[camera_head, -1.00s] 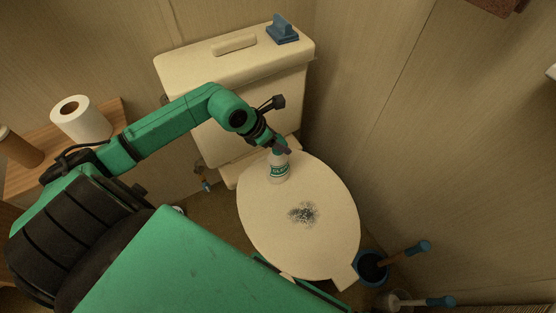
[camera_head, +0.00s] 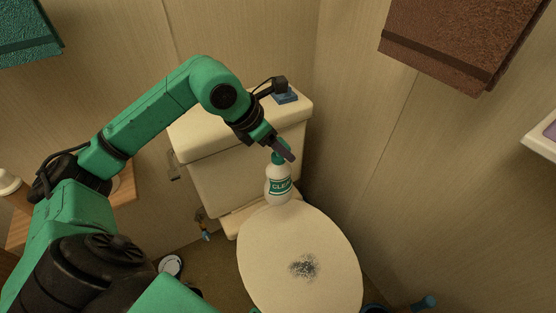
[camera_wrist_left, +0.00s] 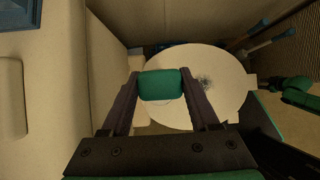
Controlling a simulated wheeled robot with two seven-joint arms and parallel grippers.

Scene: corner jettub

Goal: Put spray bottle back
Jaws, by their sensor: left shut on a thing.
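The white spray bottle (camera_head: 278,187) with a green label and green top is upright in the head view. It is in front of the toilet tank, with its base over the back edge of the toilet lid, and appears raised off it. My left gripper (camera_head: 283,152) is shut on its green top. In the left wrist view the green top (camera_wrist_left: 160,85) lies between both fingers (camera_wrist_left: 160,88), hiding most of the bottle.
The toilet lid (camera_head: 330,245) has a dark speckled stain (camera_head: 303,267). The tank top (camera_head: 225,125) is mostly clear, with a blue object (camera_head: 286,97) at its right end, partly behind my wrist. A wooden shelf (camera_head: 122,190) stands left. A brown towel (camera_head: 455,45) hangs at upper right.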

